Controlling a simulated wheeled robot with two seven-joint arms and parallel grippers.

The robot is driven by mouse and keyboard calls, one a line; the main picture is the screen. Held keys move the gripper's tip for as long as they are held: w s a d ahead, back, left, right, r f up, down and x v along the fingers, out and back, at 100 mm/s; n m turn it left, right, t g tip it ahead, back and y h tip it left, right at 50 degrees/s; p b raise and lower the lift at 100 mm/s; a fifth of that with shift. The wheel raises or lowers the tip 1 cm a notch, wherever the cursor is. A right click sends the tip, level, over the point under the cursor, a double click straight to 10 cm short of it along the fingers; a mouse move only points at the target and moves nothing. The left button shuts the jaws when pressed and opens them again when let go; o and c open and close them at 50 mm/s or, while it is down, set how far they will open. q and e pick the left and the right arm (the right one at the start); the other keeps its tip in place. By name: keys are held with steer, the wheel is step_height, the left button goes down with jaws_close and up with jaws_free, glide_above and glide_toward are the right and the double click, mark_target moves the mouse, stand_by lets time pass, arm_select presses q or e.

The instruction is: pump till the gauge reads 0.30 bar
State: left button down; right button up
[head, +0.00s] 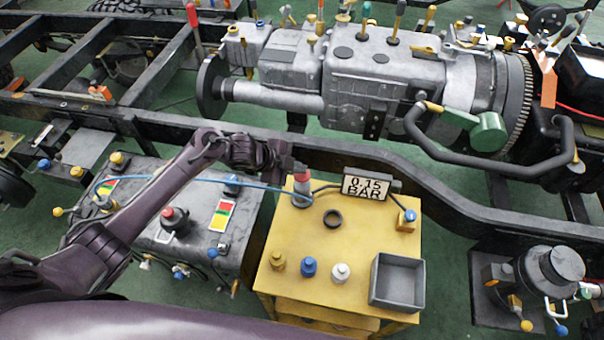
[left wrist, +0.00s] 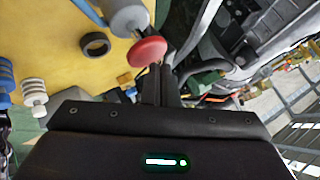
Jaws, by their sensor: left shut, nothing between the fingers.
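The gauge (head: 367,187) stands at the back of the yellow table and its display reads 0.15 BAR. The pump (head: 301,192) is a grey cylinder with a red knob (head: 301,173) on top, left of the gauge. In the left wrist view the red knob (left wrist: 147,51) sits on the grey pump body (left wrist: 126,14). My left gripper (head: 287,168) is shut and empty. Its fingertips (left wrist: 157,72) are right at the knob in the wrist view; I cannot tell whether they touch it. My right gripper is not in view.
The yellow table (head: 340,247) holds a black ring (head: 333,218), gold, blue and white small fittings, and a grey tray (head: 398,282). A blue hose (head: 232,181) runs leftward from the pump. A dark chassis rail (head: 400,176) and a grey gearbox (head: 375,80) lie behind.

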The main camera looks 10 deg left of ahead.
mark_target(297, 175)
arm_select(q)
steer(key=shift+f, duration=0.25)
stand_by(0.4)
steer(key=shift+s+f+b, duration=0.1)
steer(key=shift+f+b, duration=0.85)
steer(key=shift+f, duration=0.1)
stand_by(0.6)
steer(key=shift+r, duration=0.15)
steer(key=shift+r+p, duration=1.4)
steer(key=shift+r, duration=0.1)
steer(key=shift+r, duration=0.1)
step_height(297, 175, up, 5)
steer(key=p, duration=0.4)
steer(key=shift+a, duration=0.1)
stand_by(0.4)
